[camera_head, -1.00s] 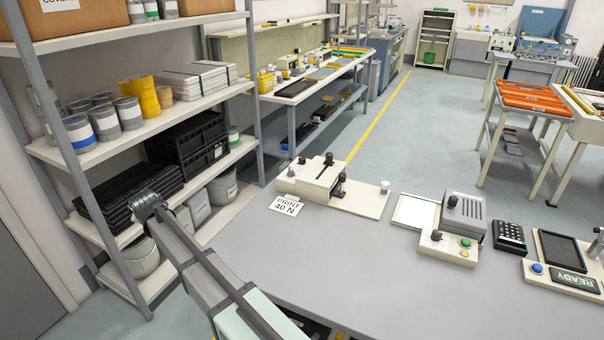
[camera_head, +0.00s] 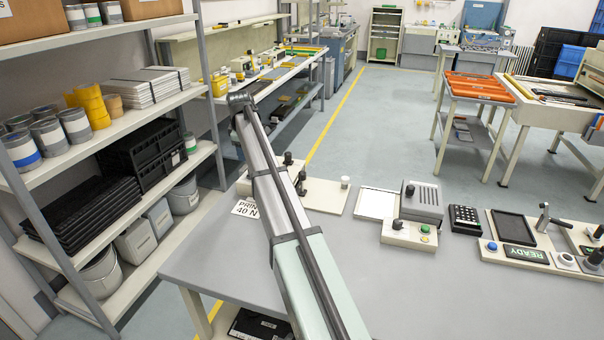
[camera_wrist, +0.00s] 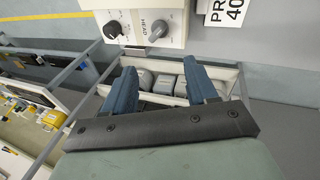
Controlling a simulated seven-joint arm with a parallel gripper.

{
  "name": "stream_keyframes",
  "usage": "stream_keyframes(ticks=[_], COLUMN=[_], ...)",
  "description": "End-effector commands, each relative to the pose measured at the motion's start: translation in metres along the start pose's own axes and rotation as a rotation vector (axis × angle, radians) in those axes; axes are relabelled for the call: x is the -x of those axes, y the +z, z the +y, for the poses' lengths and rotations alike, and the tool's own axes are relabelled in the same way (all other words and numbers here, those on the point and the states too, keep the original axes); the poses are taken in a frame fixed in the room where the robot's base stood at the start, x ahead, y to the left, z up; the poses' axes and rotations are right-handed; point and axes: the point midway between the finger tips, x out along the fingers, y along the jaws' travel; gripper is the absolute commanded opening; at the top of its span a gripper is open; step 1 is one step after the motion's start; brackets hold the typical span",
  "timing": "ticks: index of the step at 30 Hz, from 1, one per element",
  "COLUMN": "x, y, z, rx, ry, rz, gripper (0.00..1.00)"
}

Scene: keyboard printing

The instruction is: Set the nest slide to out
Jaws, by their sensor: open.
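My gripper (camera_wrist: 159,68) is open and empty in the wrist view, with its two blue fingers apart. It is beside a cream unit (camera_wrist: 160,14) with a black knob (camera_wrist: 112,29) and a grey knob (camera_wrist: 155,28). In the head view my arm crosses in front of the cream printing unit (camera_head: 322,195), hiding part of it. That unit has black knobs and a small white post (camera_head: 345,182) at its right end. I cannot tell which part is the nest slide. The gripper is not visible in the head view.
To the right are a white plate (camera_head: 377,203), a knob-and-button box (camera_head: 409,235), a keypad (camera_head: 465,219) and a READY panel (camera_head: 525,254). Shelves (camera_head: 150,85) stand at left. The front of the grey table (camera_head: 430,295) is clear.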

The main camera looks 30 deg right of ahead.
Motion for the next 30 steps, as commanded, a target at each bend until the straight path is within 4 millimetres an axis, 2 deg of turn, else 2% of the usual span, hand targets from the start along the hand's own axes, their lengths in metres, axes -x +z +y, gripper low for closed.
stream_keyframes(ticks=[1, 6, 9, 12, 16, 20, 26, 30], x=[0.003, 0.016, 0.024, 0.031, 0.036, 0.033, 0.011, -0.013], y=[0.027, 0.106, 0.142, 0.169, 0.188, 0.194, 0.196, 0.199], z=[0.015, 0.04, 0.049, 0.054, 0.057, 0.055, 0.046, 0.039], rx=[-0.022, -0.073, -0.096, -0.114, -0.124, -0.127, -0.127, -0.127], ry=[-0.034, -0.156, -0.218, -0.263, -0.296, -0.307, -0.308, -0.307], rz=[-0.024, -0.086, -0.108, -0.123, -0.132, -0.135, -0.136, -0.136], gripper=[0.57, 0.57, 0.57, 0.57, 0.57, 0.57, 0.57, 0.57])
